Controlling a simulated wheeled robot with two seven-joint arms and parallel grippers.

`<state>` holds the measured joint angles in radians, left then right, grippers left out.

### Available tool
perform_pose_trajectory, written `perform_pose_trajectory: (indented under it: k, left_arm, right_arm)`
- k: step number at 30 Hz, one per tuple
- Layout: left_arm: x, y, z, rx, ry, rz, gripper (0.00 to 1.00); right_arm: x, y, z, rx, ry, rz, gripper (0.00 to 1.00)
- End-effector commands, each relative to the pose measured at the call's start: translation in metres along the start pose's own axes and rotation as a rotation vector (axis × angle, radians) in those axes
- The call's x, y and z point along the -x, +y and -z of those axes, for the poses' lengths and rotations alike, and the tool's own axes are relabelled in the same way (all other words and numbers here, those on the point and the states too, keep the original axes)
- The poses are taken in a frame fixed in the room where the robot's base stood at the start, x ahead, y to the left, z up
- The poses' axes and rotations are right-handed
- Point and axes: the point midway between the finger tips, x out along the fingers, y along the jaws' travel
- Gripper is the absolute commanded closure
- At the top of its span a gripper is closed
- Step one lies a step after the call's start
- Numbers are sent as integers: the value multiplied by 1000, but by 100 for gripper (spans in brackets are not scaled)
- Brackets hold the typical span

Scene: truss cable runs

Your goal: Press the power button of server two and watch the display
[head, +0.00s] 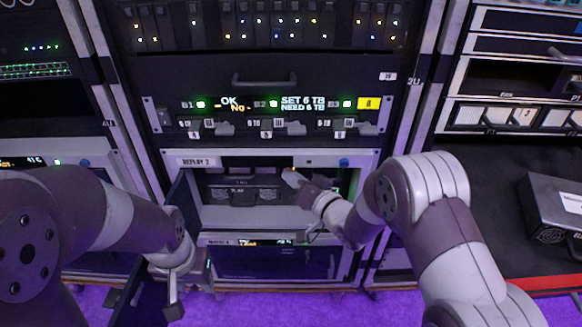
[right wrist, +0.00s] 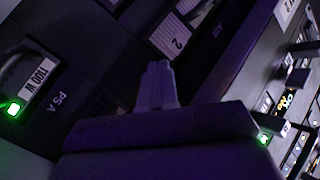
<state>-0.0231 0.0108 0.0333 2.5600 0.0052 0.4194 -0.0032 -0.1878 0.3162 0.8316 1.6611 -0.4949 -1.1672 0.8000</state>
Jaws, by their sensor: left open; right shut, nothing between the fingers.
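A unit labelled REPLAY 2 (head: 196,161) sits mid-rack with an open front, showing dark modules inside. No power button marked for server two can be made out. The panel above carries lit displays; one reads SET 6 TB, NEED 6 TB (head: 303,103), another OK (head: 229,101). My right gripper (head: 292,179) is shut and empty at the REPLAY 2 opening, close to a small orange light; contact cannot be told. My left gripper (head: 186,289) is open and empty, low in front of the rack.
A lower unit with a small lit display (head: 262,242) lies below REPLAY 2. Levers (head: 295,128) stick out of the panel above. A black box (head: 552,212) rests on the dark surface at right. The purple floor (head: 240,308) shows below.

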Motion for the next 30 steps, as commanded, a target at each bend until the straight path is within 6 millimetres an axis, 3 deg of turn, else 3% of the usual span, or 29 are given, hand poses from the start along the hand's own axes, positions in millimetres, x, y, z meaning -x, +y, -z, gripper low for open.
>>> perform_pose_trajectory:
  k: [19, 30]
  left_arm:
    - [0, 0, 0, 0, 0, 0, 54]
    - [6, 0, 1, 0, 0, 0, 54]
  right_arm:
    - [-3, 2, 2, 0, 1, 0, 100]
    - [9, -6, -4, 0, 0, 0, 100]
